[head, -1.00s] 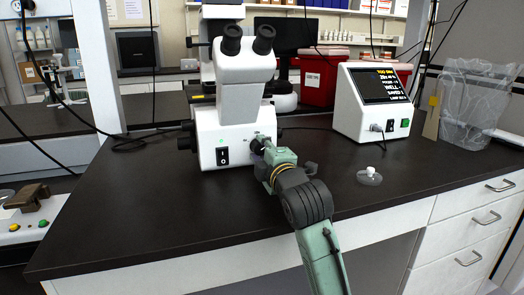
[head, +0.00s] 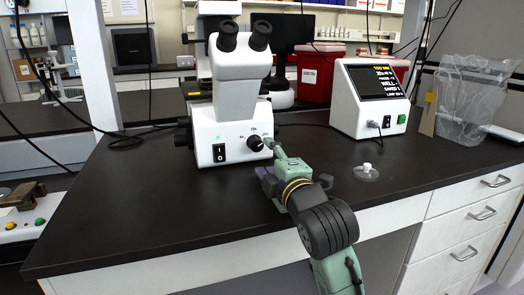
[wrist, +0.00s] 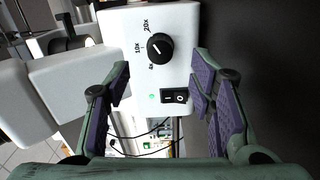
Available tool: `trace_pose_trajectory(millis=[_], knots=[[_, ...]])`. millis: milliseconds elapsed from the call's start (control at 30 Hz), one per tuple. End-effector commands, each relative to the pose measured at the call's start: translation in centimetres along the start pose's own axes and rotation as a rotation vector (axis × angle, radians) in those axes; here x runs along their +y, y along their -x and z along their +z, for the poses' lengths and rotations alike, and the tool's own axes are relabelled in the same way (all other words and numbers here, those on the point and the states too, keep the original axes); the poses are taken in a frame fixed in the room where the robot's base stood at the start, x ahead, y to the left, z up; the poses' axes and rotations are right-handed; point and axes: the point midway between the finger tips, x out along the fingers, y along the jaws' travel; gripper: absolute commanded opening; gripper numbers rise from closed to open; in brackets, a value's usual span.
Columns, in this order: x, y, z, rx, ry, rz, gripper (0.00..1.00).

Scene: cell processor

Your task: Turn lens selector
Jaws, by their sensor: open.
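The lens selector is a round black knob (head: 255,143) on the front of the white microscope (head: 236,95). In the wrist view the knob (wrist: 160,47) has magnification labels around it, and I cannot read its pointer for certain. My gripper (head: 268,165) is just right of and in front of the knob, apart from it. In the wrist view my gripper (wrist: 162,78) is open and empty, its purple-padded fingers wide apart, with the knob beyond the gap between them.
A black power switch (wrist: 174,97) with a green light sits near the knob. On the bench are a small clear dish (head: 367,174), a white display box (head: 369,98) and a clear bag (head: 477,100). The front of the dark bench (head: 150,215) is clear.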

Motion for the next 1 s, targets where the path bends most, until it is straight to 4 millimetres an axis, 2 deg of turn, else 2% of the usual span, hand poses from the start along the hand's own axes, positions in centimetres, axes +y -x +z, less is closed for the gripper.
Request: trace_pose_trajectory(millis=[100,300,1000], knots=[[0.0,2.3,0.1,-0.001,0.0,0.002,0.49],[0.0,4.3,0.0,0.0,-0.001,0.0,0.49],[0.0,4.5,0.0,0.0,0.0,-0.001,0.49]])
